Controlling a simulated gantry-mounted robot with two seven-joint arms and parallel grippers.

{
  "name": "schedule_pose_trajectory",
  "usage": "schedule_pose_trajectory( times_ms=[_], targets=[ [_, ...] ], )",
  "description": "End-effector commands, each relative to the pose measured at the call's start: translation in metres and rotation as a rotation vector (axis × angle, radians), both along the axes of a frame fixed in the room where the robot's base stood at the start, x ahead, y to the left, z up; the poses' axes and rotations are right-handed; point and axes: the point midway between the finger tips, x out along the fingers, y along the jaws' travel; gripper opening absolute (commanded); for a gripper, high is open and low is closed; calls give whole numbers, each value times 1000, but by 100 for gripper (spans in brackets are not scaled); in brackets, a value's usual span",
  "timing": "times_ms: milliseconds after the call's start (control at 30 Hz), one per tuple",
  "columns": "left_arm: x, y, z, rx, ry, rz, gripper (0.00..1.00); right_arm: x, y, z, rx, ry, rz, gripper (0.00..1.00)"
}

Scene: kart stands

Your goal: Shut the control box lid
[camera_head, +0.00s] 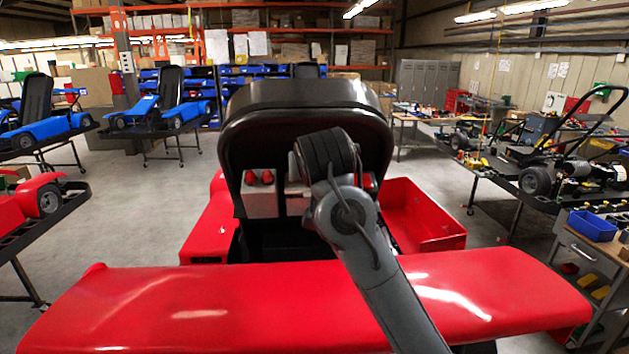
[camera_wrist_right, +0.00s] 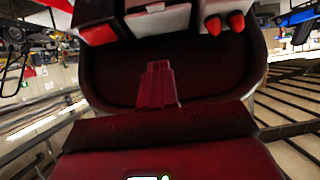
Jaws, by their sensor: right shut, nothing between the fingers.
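A grey box with two red knobs (camera_head: 259,178) sits inside the black shell of a red kart, left of my right arm. It is probably the control box. It also shows at the top of the right wrist view (camera_wrist_right: 222,24), beside a pale panel (camera_wrist_right: 158,19). I cannot make out its lid or how far open it is. My right arm reaches over the kart, and its wrist hides part of the shell's inside. My right gripper (camera_wrist_right: 158,66) is shut and empty in front of the shell's dark inner face; I cannot tell whether it touches anything. My left gripper is not in view.
The black shell (camera_head: 303,95) rises around the boxes. A long red panel (camera_head: 200,305) spans the foreground. A red side bin (camera_head: 425,215) is at the right. Stands with blue karts (camera_head: 165,105) are at the left; a chassis stand (camera_head: 545,185) is at the right. Grey floor lies between.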

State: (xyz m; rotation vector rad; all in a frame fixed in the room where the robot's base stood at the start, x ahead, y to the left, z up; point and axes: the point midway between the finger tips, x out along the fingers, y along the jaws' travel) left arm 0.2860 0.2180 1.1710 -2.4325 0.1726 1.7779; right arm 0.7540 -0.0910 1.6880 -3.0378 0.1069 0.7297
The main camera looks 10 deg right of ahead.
Motion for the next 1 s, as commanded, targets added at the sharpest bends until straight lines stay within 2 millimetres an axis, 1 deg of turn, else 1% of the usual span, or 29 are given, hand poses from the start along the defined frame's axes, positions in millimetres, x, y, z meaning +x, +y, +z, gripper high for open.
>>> schedule_pose_trajectory(
  times_ms=[100,233,367,467,567,667,900,1000],
  targets=[
    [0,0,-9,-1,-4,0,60,-7,1,-3,1,3,1,0],
    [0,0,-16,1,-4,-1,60,-10,4,-7,1,10,0,0],
    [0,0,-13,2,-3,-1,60,-9,5,-7,3,13,-1,0],
    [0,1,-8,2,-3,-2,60,-3,4,-9,1,15,-1,0],
    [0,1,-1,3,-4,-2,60,7,3,-13,2,16,-1,0],
    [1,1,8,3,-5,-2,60,21,2,-19,1,17,-1,0],
    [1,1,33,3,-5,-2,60,61,0,-40,1,17,-1,0],
    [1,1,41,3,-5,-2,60,74,-1,-47,1,16,-1,0]
  ],
)
